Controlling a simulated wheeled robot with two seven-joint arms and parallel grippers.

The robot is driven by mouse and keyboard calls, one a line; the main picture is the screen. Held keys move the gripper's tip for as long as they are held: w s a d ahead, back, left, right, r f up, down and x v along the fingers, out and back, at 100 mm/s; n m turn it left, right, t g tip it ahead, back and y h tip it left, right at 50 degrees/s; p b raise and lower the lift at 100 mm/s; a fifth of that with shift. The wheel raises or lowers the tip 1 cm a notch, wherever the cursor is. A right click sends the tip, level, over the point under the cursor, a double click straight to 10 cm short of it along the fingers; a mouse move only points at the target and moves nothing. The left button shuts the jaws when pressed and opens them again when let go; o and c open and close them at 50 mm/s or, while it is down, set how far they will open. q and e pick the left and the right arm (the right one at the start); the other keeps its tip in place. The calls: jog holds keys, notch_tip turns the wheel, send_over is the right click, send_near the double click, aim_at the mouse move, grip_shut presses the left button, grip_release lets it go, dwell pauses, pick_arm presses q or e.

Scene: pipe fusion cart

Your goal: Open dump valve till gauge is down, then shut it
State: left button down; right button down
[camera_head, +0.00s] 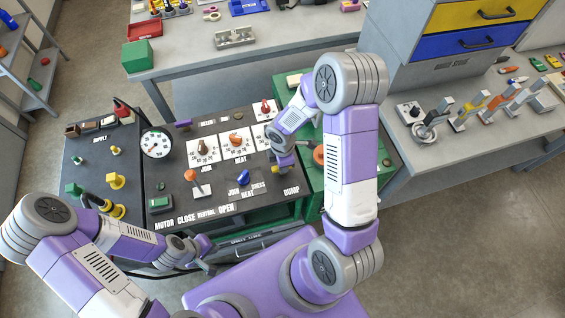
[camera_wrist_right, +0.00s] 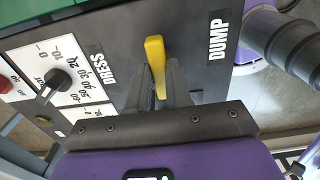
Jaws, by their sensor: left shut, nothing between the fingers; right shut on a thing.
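The dump valve's yellow lever (camera_wrist_right: 154,50) stands on the dark panel beside the white DUMP label (camera_wrist_right: 218,38) in the right wrist view. My right gripper (camera_wrist_right: 160,78) is shut on this lever, with a dark finger on each side. In the head view my right gripper (camera_head: 282,165) is over the right end of the panel, above the DUMP label (camera_head: 291,190). The round white gauge (camera_head: 156,143) is at the panel's upper left; its needle is too small to read surely. My left gripper (camera_head: 204,258) is shut and empty, in front of the panel's front edge.
Several knobs on white dials, including an orange one (camera_head: 236,140), and a blue knob (camera_head: 244,176) stand on the panel. A green cabinet (camera_head: 312,180) adjoins at right. Yellow fittings (camera_head: 116,181) are on the left section. A grey bench (camera_head: 470,140) with tools is further right.

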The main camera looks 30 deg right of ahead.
dwell(0.3)
jog(key=c, duration=1)
grip_release()
jog(key=shift+c, duration=0.2)
jog(key=shift+r, duration=0.1)
notch_tip(320, 180, up, 7)
jog(key=shift+r+p, duration=0.2)
jog(key=shift+p, duration=0.7)
